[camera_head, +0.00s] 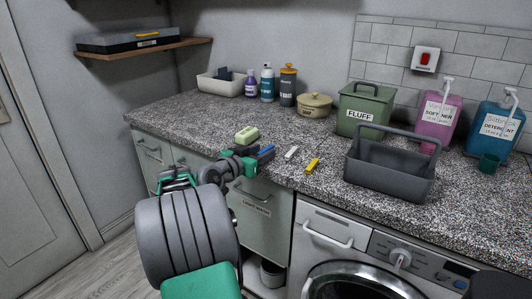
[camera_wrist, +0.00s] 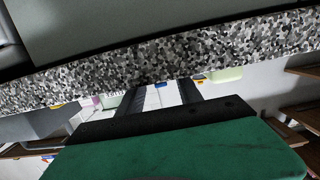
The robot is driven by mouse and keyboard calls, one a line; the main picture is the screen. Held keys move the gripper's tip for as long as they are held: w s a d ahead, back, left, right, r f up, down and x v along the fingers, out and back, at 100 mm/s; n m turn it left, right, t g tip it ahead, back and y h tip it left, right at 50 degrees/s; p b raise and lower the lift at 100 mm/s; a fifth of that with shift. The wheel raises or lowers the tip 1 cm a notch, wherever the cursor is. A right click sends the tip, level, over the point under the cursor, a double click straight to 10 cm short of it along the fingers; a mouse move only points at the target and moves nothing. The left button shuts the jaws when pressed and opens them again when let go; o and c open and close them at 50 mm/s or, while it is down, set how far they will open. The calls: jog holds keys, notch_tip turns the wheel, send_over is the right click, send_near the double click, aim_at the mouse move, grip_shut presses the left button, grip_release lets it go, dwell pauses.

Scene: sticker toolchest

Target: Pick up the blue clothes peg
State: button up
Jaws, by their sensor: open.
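The blue clothes peg (camera_head: 266,150) lies on the speckled countertop near its front edge, in the head view. My gripper (camera_head: 258,158) is at the counter's front edge, close to the peg and partly overlapping it in this view. In the wrist view my gripper (camera_wrist: 160,95) has its two dark fingers apart, with nothing held. A small blue patch (camera_wrist: 160,86), likely the peg, shows between the fingers beyond the counter edge. I cannot tell whether the fingers touch the peg.
A pale green block (camera_head: 247,134) lies behind my gripper. A white peg (camera_head: 292,152) and a yellow peg (camera_head: 313,164) lie to the right. A grey caddy (camera_head: 390,180) stands farther right. The counter edge (camera_wrist: 160,60) fills much of the wrist view.

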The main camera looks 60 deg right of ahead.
jog(key=shift+d, duration=0.1)
jog(key=shift+c, duration=0.2)
grip_shut()
dwell(0.4)
